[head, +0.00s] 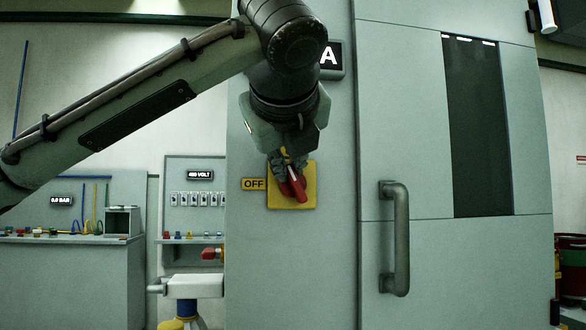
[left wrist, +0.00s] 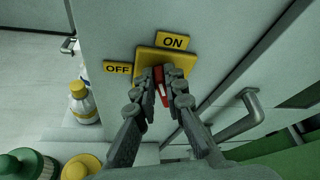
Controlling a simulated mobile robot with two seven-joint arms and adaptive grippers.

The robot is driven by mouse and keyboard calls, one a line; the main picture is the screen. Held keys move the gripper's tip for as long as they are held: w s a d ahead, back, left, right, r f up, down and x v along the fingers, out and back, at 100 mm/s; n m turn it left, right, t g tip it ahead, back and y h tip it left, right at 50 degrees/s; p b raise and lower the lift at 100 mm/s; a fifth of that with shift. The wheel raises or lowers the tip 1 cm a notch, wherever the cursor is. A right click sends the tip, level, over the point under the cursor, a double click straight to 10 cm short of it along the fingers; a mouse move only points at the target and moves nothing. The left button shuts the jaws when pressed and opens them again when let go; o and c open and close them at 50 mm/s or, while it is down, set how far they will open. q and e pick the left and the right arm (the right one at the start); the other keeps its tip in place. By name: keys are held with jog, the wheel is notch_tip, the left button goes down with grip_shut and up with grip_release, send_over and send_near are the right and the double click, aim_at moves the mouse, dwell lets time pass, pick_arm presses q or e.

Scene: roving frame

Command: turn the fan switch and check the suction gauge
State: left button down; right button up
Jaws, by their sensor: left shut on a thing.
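A red switch handle (head: 293,188) sits on a yellow plate (head: 310,176) on the grey-green cabinet. My left gripper (head: 287,162) is shut on the handle from above. In the left wrist view, the fingers (left wrist: 164,76) stand on both sides of the red handle (left wrist: 162,92), which has a pale mark. The OFF label (left wrist: 117,69) is left of the plate and the ON label (left wrist: 174,42) is above it. In the head view, ON is hidden behind my arm. I cannot make out a suction gauge. My right gripper is not in view.
A vertical door handle (head: 396,238) sticks out to the right of the switch. At left are a workbench (head: 70,265) and a panel under a 400 VOLT sign (head: 199,175). In the left wrist view, bottles (left wrist: 84,103) stand below left.

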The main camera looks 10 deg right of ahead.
aim_at(282, 184)
pick_arm(q)
jog(key=f+n+h+b, duration=0.1)
jog(key=n+b, duration=0.1)
jog(key=n, duration=0.1)
jog(key=a+n+t+h+b, duration=0.1)
jog(key=n+h+b, duration=0.1)
jog(key=b, duration=0.1)
jog(key=f+n+t+h+b, duration=0.1)
jog(key=n+b, duration=0.1)
jog(key=n, duration=0.1)
jog(key=shift+a+f+n, duration=0.3)
jog(key=shift+a, duration=0.05)
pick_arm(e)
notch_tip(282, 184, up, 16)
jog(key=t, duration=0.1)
pick_arm(q)
jog(key=shift+f+n+t+h+b, duration=0.1)
jog(key=shift+n+t+h+b, duration=0.25)
jog(key=shift+n+b, duration=0.45)
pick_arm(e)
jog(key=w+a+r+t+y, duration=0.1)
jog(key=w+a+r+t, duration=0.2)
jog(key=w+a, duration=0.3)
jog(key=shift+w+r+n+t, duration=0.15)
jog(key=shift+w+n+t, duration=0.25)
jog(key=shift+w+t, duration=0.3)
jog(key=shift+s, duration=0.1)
pick_arm(q)
jog(key=c, duration=1.6)
grip_release()
